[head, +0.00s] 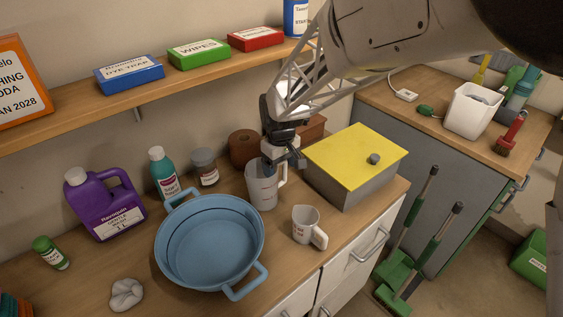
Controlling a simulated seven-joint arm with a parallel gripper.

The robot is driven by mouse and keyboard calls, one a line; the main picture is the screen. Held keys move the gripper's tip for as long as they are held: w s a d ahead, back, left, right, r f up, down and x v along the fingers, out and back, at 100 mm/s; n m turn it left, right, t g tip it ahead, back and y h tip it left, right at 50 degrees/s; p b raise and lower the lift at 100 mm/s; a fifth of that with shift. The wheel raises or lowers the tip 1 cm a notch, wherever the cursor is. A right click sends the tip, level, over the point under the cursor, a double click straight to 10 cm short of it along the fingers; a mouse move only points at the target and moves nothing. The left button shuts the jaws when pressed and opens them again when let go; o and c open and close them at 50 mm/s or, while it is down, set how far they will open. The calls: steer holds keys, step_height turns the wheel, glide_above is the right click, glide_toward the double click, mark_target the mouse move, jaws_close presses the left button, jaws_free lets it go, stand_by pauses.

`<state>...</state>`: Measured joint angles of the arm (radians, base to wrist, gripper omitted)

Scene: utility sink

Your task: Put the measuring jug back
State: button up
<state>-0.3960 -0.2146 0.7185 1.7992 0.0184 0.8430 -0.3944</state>
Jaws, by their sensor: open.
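Two pale jugs with handles and red markings stand upright on the wooden counter (337,217). The taller jug (262,190) is right of the blue basin (209,243), its handle to the right. The smaller jug (305,222) stands nearer the counter's front edge, its handle toward the lower right. I cannot tell which one the task means. My gripper (282,163) is open, pointing down at the taller jug's rim. Its fingers hide part of the rim; I cannot tell whether they touch it or reach inside.
A grey box with a yellow lid (355,158) stands close on the right. Behind are a brown roll (243,148), a lidded jar (205,167) and bottles. A shelf (180,85) with boxes runs above. Some bare counter lies around the smaller jug.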

step_height(320, 180, up, 12)
steer(key=shift+f, duration=0.25)
stand_by(0.3)
stand_by(0.4)
steer(key=shift+d, duration=0.15)
steer(key=s+d+r+m+t, duration=0.1)
steer(key=s+d+r+m, duration=0.15)
steer(key=s+d, duration=0.5)
steer(key=s+d+r+m+t, duration=0.1)
steer(key=s+d+r+m, duration=0.1)
steer(key=s+d+r, duration=0.35)
steer(key=s+d+f+m, duration=0.2)
steer(key=s+d+m, duration=0.2)
steer(key=s+d, duration=0.7)
steer(key=s, duration=0.4)
steer(key=shift+s+d+f+m+t, duration=0.2)
steer(key=shift+s+d+m+t, duration=0.1)
steer(key=shift+m+t, duration=0.1)
